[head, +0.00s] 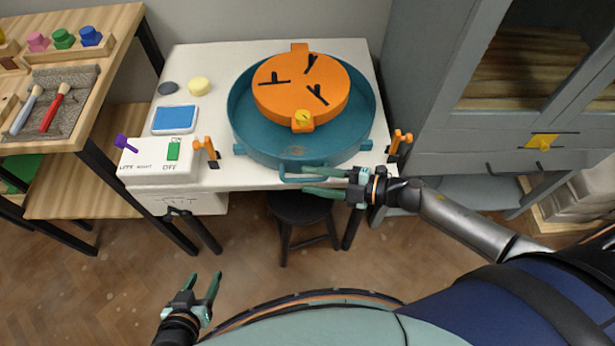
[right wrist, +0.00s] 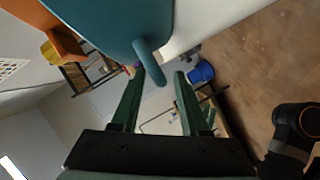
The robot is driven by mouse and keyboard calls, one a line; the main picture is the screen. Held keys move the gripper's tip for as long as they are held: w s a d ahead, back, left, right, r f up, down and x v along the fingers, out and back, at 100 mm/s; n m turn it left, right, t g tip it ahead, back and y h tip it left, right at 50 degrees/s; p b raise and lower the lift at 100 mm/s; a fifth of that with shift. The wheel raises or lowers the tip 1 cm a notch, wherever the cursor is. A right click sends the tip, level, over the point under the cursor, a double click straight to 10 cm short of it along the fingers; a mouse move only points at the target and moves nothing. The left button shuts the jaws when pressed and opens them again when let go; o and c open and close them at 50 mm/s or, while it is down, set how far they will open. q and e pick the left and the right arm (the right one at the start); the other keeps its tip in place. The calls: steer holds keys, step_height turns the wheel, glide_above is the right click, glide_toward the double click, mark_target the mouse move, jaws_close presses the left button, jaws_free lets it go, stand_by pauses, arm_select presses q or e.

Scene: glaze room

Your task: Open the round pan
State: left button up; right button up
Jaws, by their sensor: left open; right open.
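The round pan (head: 245,135) is a teal, shallow round tub on the white table, with a teal bar handle (head: 288,178) at its front. An orange round wheel head (head: 285,90) with black bars and a yellow knob (head: 303,118) sits inside it. My right gripper (head: 306,181) is open at the pan's front edge, its green fingers pointing left by the handle. In the right wrist view, the handle (right wrist: 149,60) reaches between the open fingertips (right wrist: 159,75); contact cannot be told. My left gripper (head: 204,277) is open and empty above the floor at lower left.
Orange clamps (head: 207,151) (head: 397,144) stand at the table's front edge either side of the pan. A black stool (head: 300,207) is under the table; a grey cabinet (head: 440,110) stands right.

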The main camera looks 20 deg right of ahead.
steer(key=shift+x, duration=0.85)
steer(key=shift+c, duration=0.3)
jaws_close()
stand_by(0.5)
